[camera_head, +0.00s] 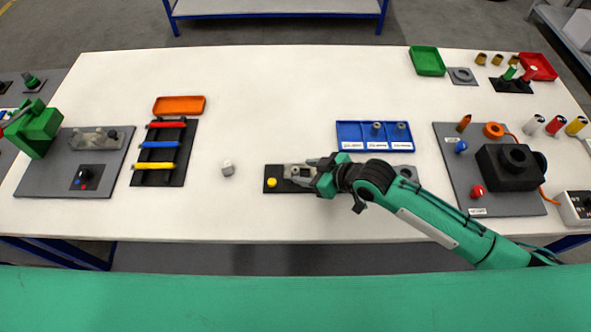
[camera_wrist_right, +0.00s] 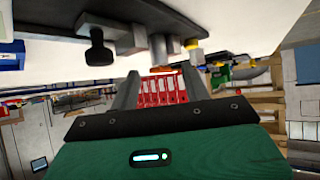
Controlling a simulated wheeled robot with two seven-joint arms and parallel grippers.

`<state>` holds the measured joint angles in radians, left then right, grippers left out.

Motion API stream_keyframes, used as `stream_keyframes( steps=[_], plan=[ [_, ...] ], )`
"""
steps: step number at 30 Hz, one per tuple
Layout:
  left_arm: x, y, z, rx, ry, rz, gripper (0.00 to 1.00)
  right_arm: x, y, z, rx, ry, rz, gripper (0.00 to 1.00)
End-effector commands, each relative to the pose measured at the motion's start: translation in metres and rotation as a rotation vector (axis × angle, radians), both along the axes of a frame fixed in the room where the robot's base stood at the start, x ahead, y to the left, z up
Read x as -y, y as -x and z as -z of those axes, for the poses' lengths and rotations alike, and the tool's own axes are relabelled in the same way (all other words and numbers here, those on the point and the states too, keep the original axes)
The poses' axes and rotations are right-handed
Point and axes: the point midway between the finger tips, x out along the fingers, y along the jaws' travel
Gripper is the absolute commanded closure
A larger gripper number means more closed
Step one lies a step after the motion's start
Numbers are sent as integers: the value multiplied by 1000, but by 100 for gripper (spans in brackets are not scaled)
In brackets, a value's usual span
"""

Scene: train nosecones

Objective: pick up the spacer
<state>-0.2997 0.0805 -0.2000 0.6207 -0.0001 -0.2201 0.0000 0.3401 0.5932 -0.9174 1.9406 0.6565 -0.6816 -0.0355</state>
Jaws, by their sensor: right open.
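No part is clearly marked as the spacer. A small light-grey piece (camera_head: 228,168) stands alone on the white table, left of the black plate (camera_head: 283,184). Two grey pieces, one in the middle (camera_head: 376,128) and one at right (camera_head: 401,129), stand in the blue tray (camera_head: 355,127). My right gripper (camera_head: 305,168) is open over the black plate, fingers pointing left, close to a grey block (camera_head: 293,171). In the right wrist view the open fingers (camera_wrist_right: 160,88) show below grey parts (camera_wrist_right: 130,42) on the plate; nothing is visibly held. My left gripper is out of view.
A yellow knob (camera_head: 271,183) is at the plate's left end. The rack with coloured rods (camera_head: 160,180) and an orange tray (camera_head: 180,105) stand left. A grey board with a black box (camera_head: 508,168) is right. The table's middle back is clear.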

Motion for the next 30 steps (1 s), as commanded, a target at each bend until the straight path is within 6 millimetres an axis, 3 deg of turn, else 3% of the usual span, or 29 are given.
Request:
stream_keyframes(
  steps=[6, 14, 21, 30],
  plan=[
    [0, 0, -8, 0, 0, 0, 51, -15, -10, 11, -1, -1, 0, 53],
    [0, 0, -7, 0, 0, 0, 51, -16, -10, 13, 0, 0, 0, 53],
    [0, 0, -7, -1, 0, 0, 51, -16, -10, 13, 0, 0, 0, 98],
    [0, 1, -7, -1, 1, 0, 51, -16, -10, 12, 0, 0, 0, 100]
  ],
)
